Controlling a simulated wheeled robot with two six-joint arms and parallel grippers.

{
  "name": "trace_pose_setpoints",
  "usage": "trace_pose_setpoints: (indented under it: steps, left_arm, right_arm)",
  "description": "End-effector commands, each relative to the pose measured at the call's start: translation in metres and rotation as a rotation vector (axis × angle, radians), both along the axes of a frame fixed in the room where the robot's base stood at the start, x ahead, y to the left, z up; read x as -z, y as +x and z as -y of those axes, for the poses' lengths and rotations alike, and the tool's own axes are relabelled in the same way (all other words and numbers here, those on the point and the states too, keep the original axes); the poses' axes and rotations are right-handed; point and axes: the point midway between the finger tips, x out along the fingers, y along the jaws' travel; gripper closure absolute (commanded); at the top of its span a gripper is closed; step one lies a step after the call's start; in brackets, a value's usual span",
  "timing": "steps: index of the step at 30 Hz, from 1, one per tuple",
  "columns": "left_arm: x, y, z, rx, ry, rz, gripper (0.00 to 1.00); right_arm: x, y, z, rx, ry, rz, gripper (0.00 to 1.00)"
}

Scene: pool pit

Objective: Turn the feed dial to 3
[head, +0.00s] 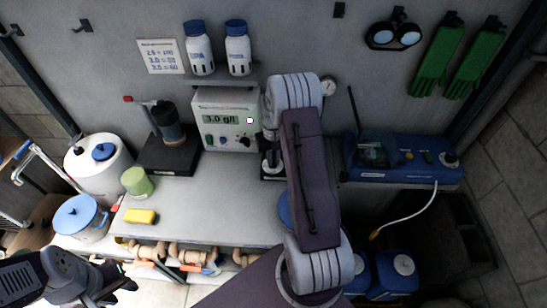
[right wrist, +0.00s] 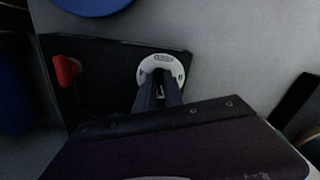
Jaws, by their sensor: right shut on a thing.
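A round white dial plate (right wrist: 178,66) sits on a dark panel (right wrist: 110,62) in the right wrist view. My right gripper (right wrist: 158,90) reaches onto its middle and is shut on the feed dial there; the fingers hide the knob and most of the scale, so I cannot read its setting. In the head view my right arm covers most of this spot, and only part of a small dark-based unit (head: 272,165) shows beside it. My left gripper (head: 122,279) is at the lower left, in front of the bench and away from the dial; its jaws are unclear.
A control box (head: 226,99) displays 3.0 g/l behind the bench (head: 190,205). A green cup (head: 137,182) and yellow sponge (head: 141,216) stand left on it. A red lever (right wrist: 67,70) is left of the dial. A blue unit (head: 400,172) stands right.

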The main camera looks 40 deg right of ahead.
Motion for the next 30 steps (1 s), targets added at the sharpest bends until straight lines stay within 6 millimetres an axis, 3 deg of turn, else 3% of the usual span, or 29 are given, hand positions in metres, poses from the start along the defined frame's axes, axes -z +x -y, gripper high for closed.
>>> trace_pose_setpoints:
  steps: [30]
  left_arm:
    - [-0.020,0.000,0.000,0.000,0.000,0.000,0.64]
  right_arm:
    - [-0.002,0.005,-0.001,0.943,-0.002,0.007,1.00]
